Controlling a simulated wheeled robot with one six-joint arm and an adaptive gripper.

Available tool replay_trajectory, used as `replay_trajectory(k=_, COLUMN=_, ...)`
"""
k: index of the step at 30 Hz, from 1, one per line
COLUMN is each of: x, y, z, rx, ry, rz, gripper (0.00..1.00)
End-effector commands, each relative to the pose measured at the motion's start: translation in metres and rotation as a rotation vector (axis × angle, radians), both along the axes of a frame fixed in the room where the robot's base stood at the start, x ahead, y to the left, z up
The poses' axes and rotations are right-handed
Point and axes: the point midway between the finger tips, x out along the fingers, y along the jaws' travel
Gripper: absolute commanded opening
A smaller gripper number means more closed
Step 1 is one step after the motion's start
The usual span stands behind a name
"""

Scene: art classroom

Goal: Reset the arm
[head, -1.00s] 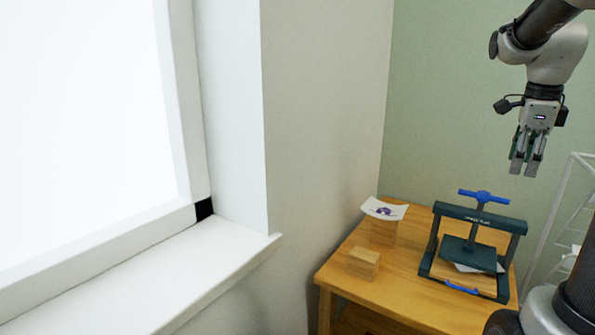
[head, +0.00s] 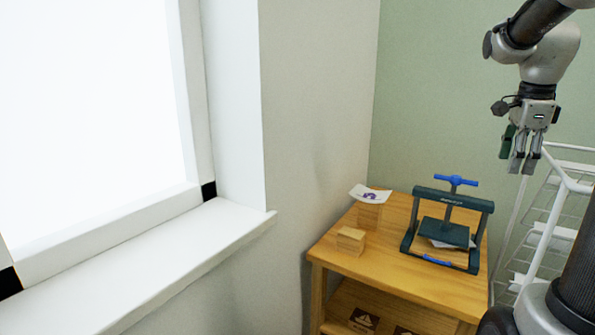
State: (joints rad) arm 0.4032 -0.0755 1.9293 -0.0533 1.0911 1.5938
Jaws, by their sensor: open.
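My gripper (head: 523,160) hangs from my arm at the upper right, fingers pointing down. It is open and I see nothing between its fingers. It is above and to the right of a wooden table (head: 381,255), clear of everything on it. On the table stands a dark green press (head: 447,228) with a blue top handle, and a sheet of paper shows under its plate.
A wooden block (head: 351,241) and a taller block with a printed paper (head: 370,194) on it stand on the table's left. A white wire rack (head: 556,215) stands at the right, near my arm. A window sill (head: 150,260) runs along the left.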

Motion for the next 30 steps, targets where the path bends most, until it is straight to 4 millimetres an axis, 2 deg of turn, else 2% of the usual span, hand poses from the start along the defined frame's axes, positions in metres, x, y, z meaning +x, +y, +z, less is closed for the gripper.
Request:
replay_trajectory(k=7, x=-0.009, y=0.005, z=-0.018, rx=-0.030, ry=0.056, rz=0.301, gripper=0.51)
replay_trajectory(k=12, x=-0.030, y=0.021, z=-0.033, rx=-0.065, ry=0.098, rz=0.635, gripper=0.51)
replay_trajectory(k=14, x=-0.043, y=0.034, z=-0.037, rx=-0.087, ry=0.110, rz=0.806, gripper=0.51)
replay_trajectory(k=16, x=-0.061, y=0.054, z=-0.043, rx=-0.124, ry=0.118, rz=1.045, gripper=0.51)
replay_trajectory(k=21, x=-0.119, y=0.116, z=-0.060, rx=-0.262, ry=0.105, rz=1.637, gripper=0.51)
replay_trajectory(k=24, x=-0.144, y=0.141, z=-0.069, rx=-0.328, ry=0.076, rz=1.799, gripper=0.51)
replay_trajectory(k=27, x=-0.160, y=0.157, z=-0.072, rx=-0.372, ry=0.038, rz=1.852, gripper=0.51)
replay_trajectory(k=30, x=-0.164, y=0.166, z=-0.066, rx=-0.420, ry=0.001, rz=1.887, gripper=0.51)
